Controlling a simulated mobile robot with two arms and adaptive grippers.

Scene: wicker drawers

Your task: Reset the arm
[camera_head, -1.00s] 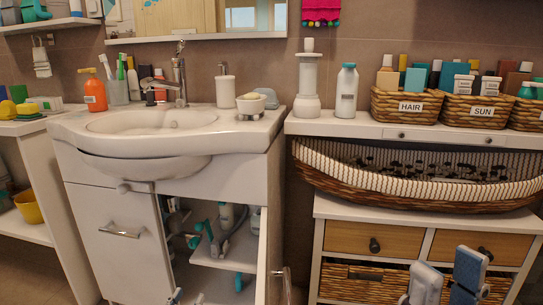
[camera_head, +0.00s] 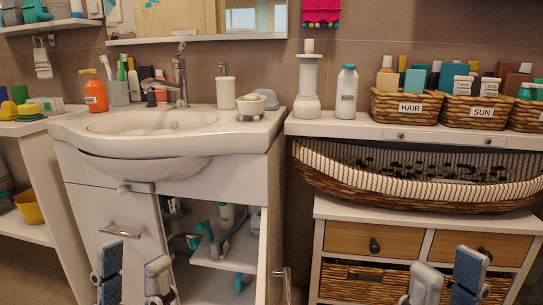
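My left gripper (camera_head: 133,273) is at the lower left, in front of the white sink cabinet (camera_head: 215,180). Its two grey and blue fingers stand upright and apart, with nothing between them. My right gripper (camera_head: 447,279) is at the lower right, in front of the wicker drawers (camera_head: 358,284). Its fingers are also upright and apart, and I see nothing held. The lower parts of both grippers are cut off by the frame's bottom edge.
The sink cabinet's right door (camera_head: 263,255) stands open, showing bottles and blue-grey items inside. A long wicker basket (camera_head: 400,193) rests above the wooden drawers (camera_head: 373,240). Labelled baskets (camera_head: 408,107) stand on the counter (camera_head: 350,126). A yellow bowl (camera_head: 30,207) sits on the left shelf.

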